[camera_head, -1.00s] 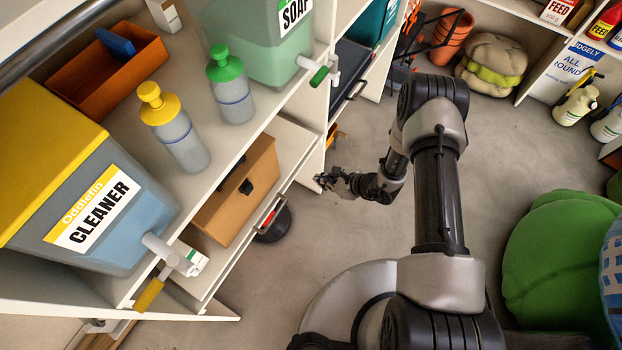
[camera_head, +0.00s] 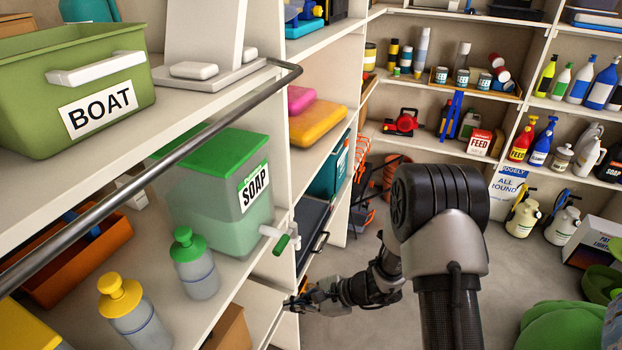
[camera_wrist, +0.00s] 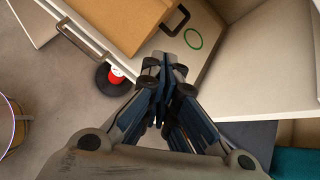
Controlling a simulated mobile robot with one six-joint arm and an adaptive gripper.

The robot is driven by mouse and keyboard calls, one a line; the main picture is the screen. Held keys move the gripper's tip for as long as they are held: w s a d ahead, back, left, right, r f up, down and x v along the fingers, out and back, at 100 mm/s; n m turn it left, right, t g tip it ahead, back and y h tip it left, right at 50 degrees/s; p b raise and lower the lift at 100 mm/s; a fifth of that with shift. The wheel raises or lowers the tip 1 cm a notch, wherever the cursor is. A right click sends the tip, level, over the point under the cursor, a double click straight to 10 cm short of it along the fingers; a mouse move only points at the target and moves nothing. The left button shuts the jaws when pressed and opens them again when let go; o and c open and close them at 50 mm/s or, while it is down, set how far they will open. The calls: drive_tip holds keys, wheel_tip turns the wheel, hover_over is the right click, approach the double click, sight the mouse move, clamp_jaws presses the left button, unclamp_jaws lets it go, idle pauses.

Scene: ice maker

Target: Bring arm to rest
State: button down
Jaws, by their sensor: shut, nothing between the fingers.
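My arm extends from the lower right of the head view, bending at a black elbow. My gripper (camera_head: 292,303) is at its far end, close to the front edge of the left shelving, below the soap dispenser. In the wrist view my gripper (camera_wrist: 164,75) has its fingers together with nothing between them. Ahead of the fingertips is an open drawer (camera_wrist: 205,75) with a cardboard-coloured box (camera_wrist: 120,20) at its upper left. I cannot tell whether the fingertips touch the drawer.
A green soap dispenser (camera_head: 222,190) and two bottles, yellow-capped (camera_head: 135,315) and green-capped (camera_head: 195,268), stand on the left shelf. A metal rail (camera_head: 150,165) runs along the shelf above. A red-and-black round object (camera_wrist: 114,78) lies below the drawer. Grey floor is open beyond my arm.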

drive_tip(key=s+d+r+n+g+h, duration=0.15)
drive_tip(key=s+r+n, duration=0.35)
drive_tip(key=r, duration=0.6)
drive_tip(key=s+d+r+n+h, duration=0.2)
drive_tip(key=s+r+n, duration=0.35)
drive_tip(key=r, duration=0.55)
drive_tip(key=s+d+r+n+t+h, duration=0.4)
drive_tip(key=s+d+r, duration=0.4)
drive_tip(key=s+d, duration=0.4)
drive_tip(key=d+n+h, duration=0.1)
drive_tip(key=d+h, duration=0.1)
drive_tip(key=shift+s+d+r+h, duration=0.15)
drive_tip(key=shift+s+d+h, duration=0.05)
drive_tip(key=shift+s+h, duration=0.2)
drive_tip(key=shift+a+n, duration=0.15)
drive_tip(key=shift+n, duration=0.1)
